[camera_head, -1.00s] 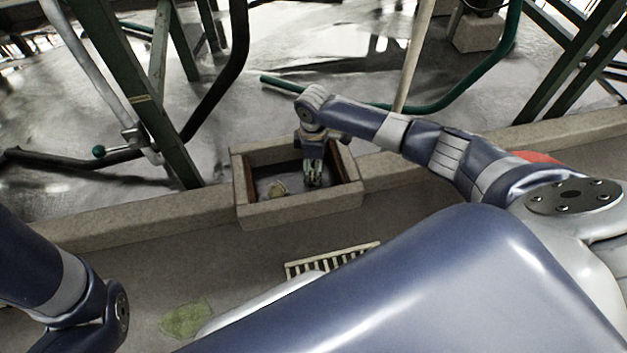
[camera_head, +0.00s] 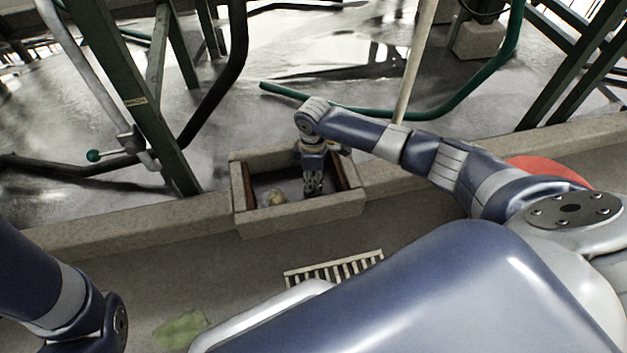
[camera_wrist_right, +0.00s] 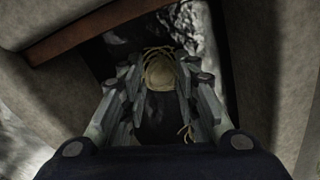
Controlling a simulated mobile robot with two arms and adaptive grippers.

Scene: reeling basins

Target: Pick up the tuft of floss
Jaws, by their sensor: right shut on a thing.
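The tan tuft of floss (camera_wrist_right: 160,72), round with loose strands, shows between the fingertips in the right wrist view. My right gripper (camera_wrist_right: 160,82) is shut on it; it reaches down into a stone basin (camera_head: 300,213) in the head view. There the right gripper (camera_head: 313,190) hides what it holds. A small pale lump (camera_head: 277,198) lies in the basin left of the gripper; I cannot tell whether it is a separate thing. My left arm shows at the lower left, but its gripper is out of view.
The basin's walls stand close around my right gripper. A slatted rack (camera_head: 333,268) and a green flat patch (camera_head: 181,329) lie nearer me. A green post (camera_head: 135,95) and dark pipes stand behind left. A red round thing (camera_head: 548,170) is at right.

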